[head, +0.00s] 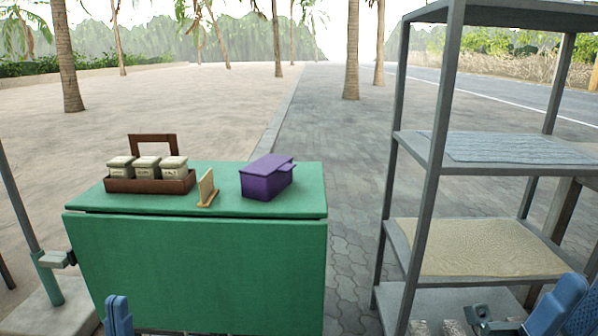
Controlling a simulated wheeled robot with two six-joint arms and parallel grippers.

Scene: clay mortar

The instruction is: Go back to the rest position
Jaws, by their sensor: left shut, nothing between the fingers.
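My left gripper (118,314) shows as a blue upright part at the bottom edge, in front of the green cart (200,265). It is shut and holds nothing; most of it is cut off by the frame. Blue and grey links of my right arm show in the lower right corner, in front of the shelf rack. My right gripper is not in view.
A brown caddy (150,186) with three lidded jars, a small wooden stand (207,190) and a purple box (267,178) sit on the cart. A grey metal shelf rack (437,150) stands at right. Paving between cart and rack is clear.

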